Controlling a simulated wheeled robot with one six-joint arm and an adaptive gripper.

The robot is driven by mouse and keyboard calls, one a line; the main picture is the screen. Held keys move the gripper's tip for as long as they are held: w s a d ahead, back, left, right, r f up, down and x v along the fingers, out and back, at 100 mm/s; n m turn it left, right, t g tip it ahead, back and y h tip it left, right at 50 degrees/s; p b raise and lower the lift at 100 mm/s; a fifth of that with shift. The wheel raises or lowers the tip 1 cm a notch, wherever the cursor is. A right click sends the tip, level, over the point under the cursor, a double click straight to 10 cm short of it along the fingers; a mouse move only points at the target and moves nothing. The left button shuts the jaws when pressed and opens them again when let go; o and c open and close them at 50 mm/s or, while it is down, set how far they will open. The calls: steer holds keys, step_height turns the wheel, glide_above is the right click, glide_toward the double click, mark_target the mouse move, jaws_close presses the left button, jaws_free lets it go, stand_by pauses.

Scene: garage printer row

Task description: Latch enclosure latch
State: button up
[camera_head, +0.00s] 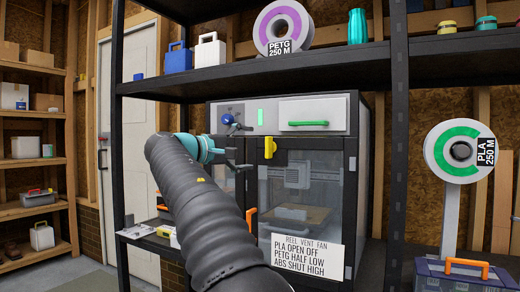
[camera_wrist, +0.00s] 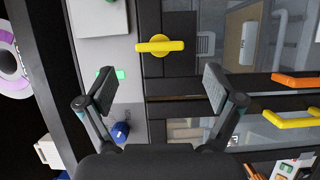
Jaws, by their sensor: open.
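The enclosure latch is a small yellow turn-handle (camera_head: 270,147) at the top of the enclosure's front doors, just under the header panel. In the head view its grip hangs upright. In the wrist view, turned sideways, the latch (camera_wrist: 160,46) shows beyond the gap between my fingertips, its grip lying across the picture. My gripper (camera_head: 238,147) is open and empty, just left of the latch in the head view, apart from it. In the wrist view my gripper (camera_wrist: 160,88) has its two pads spread wide. My arm hides much of the left door.
Around the latch are a blue knob (camera_head: 228,120), a green light (camera_head: 261,116) and a green-handled drawer (camera_head: 312,114). Orange (camera_wrist: 298,79) and yellow (camera_wrist: 292,120) door handles stick out below. A label card (camera_head: 300,245) is on the right door. A black shelf post (camera_head: 399,150) stands right.

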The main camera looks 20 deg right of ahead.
steer(key=v, duration=0.5)
steer(key=shift+a, duration=0.35)
steer(key=w+a+f+n+t+y, duration=0.1)
steer(key=w+f+y, duration=0.15)
steer(key=f, duration=0.35)
steer(key=w+a+f+n+t+y, duration=0.1)
steer(key=w+a+f+n+y, duration=0.15)
steer(key=f, duration=0.35)
steer(key=s+a+f+y, duration=0.1)
steer(key=s+f+y, duration=0.3)
steer(key=f, duration=0.8)
steer(key=s+f+m+y, duration=0.2)
steer(key=s+f, duration=0.4)
steer(key=s, duration=0.6)
steer(key=s+a+f+m+g+y, duration=0.1)
steer(key=s+f, duration=0.5)
steer(key=s, duration=0.6)
steer(key=s+a+f+m+y, duration=0.1)
steer(key=s+f+m+y, duration=0.2)
steer(key=s, duration=0.8)
steer(key=shift+s+a+f+y, duration=0.25)
steer(key=shift+s+f+y, duration=0.15)
steer(key=shift+f+y, duration=0.95)
